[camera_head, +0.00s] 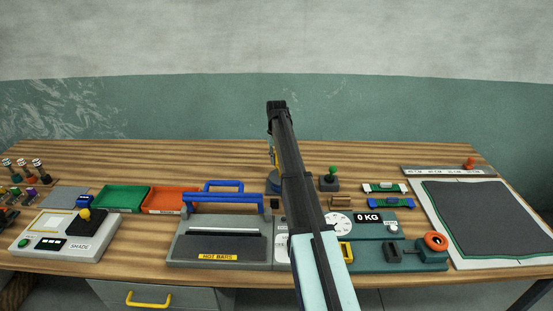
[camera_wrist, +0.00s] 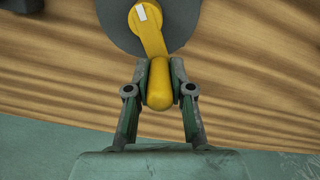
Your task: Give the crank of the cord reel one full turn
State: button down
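The crank (camera_wrist: 150,30) is a yellow arm with a white mark at its hub, seen in the wrist view on a dark grey round reel (camera_wrist: 188,12). Its rounded yellow knob (camera_wrist: 160,95) points toward my gripper. My gripper (camera_wrist: 160,72) has one finger on each side of the knob, and both look to touch it, so it is shut on it.
On the wooden bench (camera_head: 120,262), a grey machine with a blue handle (camera_head: 222,200) stands left of my arm. A scale panel (camera_head: 367,217) and a green-knobbed joystick (camera_head: 332,176) stand to its right. Green (camera_head: 122,198) and orange trays (camera_head: 172,200) lie further left.

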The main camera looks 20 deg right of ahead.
jog(key=shift+d+m, duration=0.15)
jog(key=shift+m, duration=0.15)
jog(key=shift+d+f+m+b, duration=0.1)
jog(key=shift+d+m+b, duration=0.4)
jog(key=shift+m, duration=0.7)
jog(key=shift+s+d+m, duration=0.1)
jog(key=shift+d+m, duration=0.25)
jog(key=shift+m, duration=0.5)
jog(key=shift+s+d+m, duration=0.1)
jog(key=shift+d+m, duration=0.2)
jog(key=shift+m, duration=0.55)
jog(key=c, duration=1)
grip_release()
jog(key=shift+r, duration=0.2)
notch_tip(320, 180, up, 12)
jog(key=shift+f, duration=0.1)
